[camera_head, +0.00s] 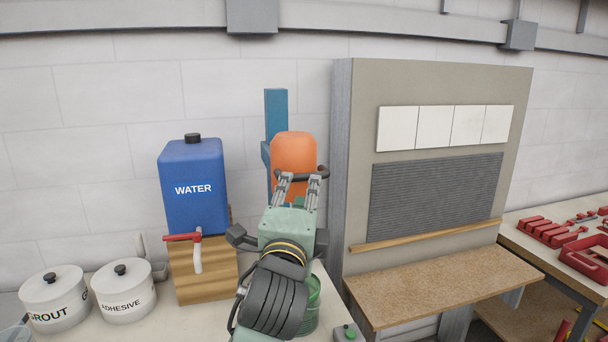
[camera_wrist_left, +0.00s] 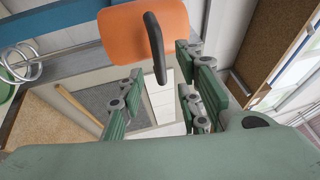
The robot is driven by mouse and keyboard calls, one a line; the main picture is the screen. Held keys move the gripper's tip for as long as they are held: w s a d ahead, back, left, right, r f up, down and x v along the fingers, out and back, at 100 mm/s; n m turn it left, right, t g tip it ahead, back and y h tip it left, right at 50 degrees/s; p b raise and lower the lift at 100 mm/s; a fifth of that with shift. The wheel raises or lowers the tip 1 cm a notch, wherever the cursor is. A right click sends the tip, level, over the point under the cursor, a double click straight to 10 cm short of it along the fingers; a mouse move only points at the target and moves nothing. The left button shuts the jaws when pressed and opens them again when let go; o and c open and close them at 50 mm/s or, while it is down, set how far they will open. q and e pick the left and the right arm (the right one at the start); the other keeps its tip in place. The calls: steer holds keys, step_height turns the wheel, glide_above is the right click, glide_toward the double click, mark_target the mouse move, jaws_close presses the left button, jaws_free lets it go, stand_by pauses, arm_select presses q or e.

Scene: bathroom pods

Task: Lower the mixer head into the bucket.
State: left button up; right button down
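The orange mixer head (camera_head: 294,150) sits up against a blue column (camera_head: 276,115), with a dark handle (camera_head: 318,172) on its front. In the left wrist view, the handle (camera_wrist_left: 154,48) lies ahead between my fingers, with visible gaps. My left gripper (camera_head: 299,179) is open at the handle; contact cannot be told. A metal spiral (camera_wrist_left: 22,65) shows at the left of the wrist view. The green bucket (camera_head: 313,305) stands below the head, mostly hidden behind my left arm; a green edge (camera_wrist_left: 8,104) shows in the wrist view. My right gripper is not in view.
A blue water container (camera_head: 193,190) with a red-handled tap stands on a wooden block (camera_head: 205,275) at left. Two white lidded pots (camera_head: 124,293) are beside it. A control box with a green button (camera_head: 348,333) is at front. A tiled panel with shelf (camera_head: 440,285) stands right.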

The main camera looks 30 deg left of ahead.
mark_target(304, 180)
arm_select(q)
steer(key=p+x, duration=0.2)
steer(key=x, duration=0.5)
steer(key=shift+w, duration=0.15)
steer(key=shift+f, duration=0.1)
steer(key=shift+c, duration=0.8)
jaws_close()
